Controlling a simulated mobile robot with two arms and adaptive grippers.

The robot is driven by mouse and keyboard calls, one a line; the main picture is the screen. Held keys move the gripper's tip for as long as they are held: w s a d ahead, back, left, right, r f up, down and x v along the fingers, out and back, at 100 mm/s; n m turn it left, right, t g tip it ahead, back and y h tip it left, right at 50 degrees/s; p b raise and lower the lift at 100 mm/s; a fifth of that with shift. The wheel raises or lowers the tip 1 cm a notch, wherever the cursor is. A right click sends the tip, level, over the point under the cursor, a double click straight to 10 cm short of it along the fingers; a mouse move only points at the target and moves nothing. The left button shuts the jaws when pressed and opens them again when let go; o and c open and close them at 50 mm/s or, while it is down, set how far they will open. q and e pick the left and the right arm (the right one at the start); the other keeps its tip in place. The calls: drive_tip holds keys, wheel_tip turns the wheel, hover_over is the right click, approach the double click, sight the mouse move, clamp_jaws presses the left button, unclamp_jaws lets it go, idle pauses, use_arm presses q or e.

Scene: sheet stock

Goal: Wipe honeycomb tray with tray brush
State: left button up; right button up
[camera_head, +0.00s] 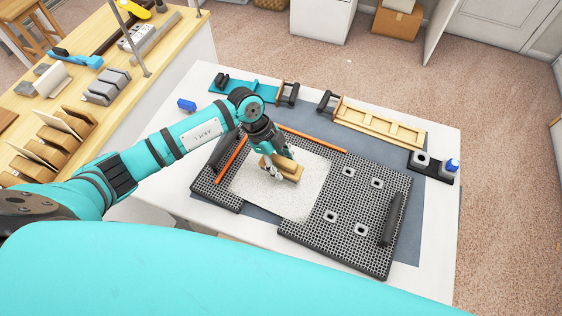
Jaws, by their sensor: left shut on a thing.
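The honeycomb tray (308,240) is a dark perforated grid on the table, with a black bar handle at its left and right ends. A pale speckled sheet (300,205) covers much of its left and middle part. My left gripper (273,168) is shut on the tray brush (291,170), a tan wooden block, over the upper middle of the sheet. The brush's underside is hidden, so I cannot tell whether it touches the sheet. My right gripper is not in view.
Several small grey square pieces (361,229) sit on the tray's right part. Orange strips (231,160) run along the sheet's left and top edges. A wooden frame (380,124), a teal holder (245,88) and a blue-capped bottle (452,166) stand behind. A wooden bench (150,90) is at left.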

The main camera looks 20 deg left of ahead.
use_arm(q)
drive_tip(key=shift+f, duration=0.15)
drive_tip(key=shift+f+b, duration=0.4)
drive_tip(key=shift+f, duration=0.15)
drive_tip(key=shift+f+b, duration=0.5)
drive_tip(key=shift+f, duration=0.35)
drive_tip(key=shift+s+a+r+p, duration=0.15)
drive_tip(key=shift+s+a+p, duration=0.2)
drive_tip(key=shift+a+p, duration=0.2)
drive_tip(key=shift+s+a+p, duration=0.3)
drive_tip(key=shift+s+a, duration=0.1)
drive_tip(key=shift+a, duration=0.3)
drive_tip(key=shift+s+a+p, duration=0.3)
drive_tip(key=shift+s+a, duration=0.05)
drive_tip(key=shift+a, duration=0.3)
drive_tip(key=shift+s+a+p, duration=0.35)
drive_tip(key=shift+s+a, duration=0.05)
drive_tip(key=shift+a, duration=0.4)
drive_tip(key=shift+s+a+p, duration=0.3)
drive_tip(key=shift+s+a, duration=0.15)
drive_tip(key=shift+a, duration=0.3)
drive_tip(key=shift+s+a+p, duration=0.35)
drive_tip(key=shift+s+a, duration=0.05)
drive_tip(key=shift+a, duration=0.4)
drive_tip(key=shift+s+a+p, duration=0.2)
drive_tip(key=shift+s+a, duration=0.15)
drive_tip(key=shift+a, duration=0.25)
drive_tip(key=shift+s+a+p, duration=0.2)
drive_tip(key=shift+s+a, duration=0.1)
drive_tip(key=shift+a, duration=0.3)
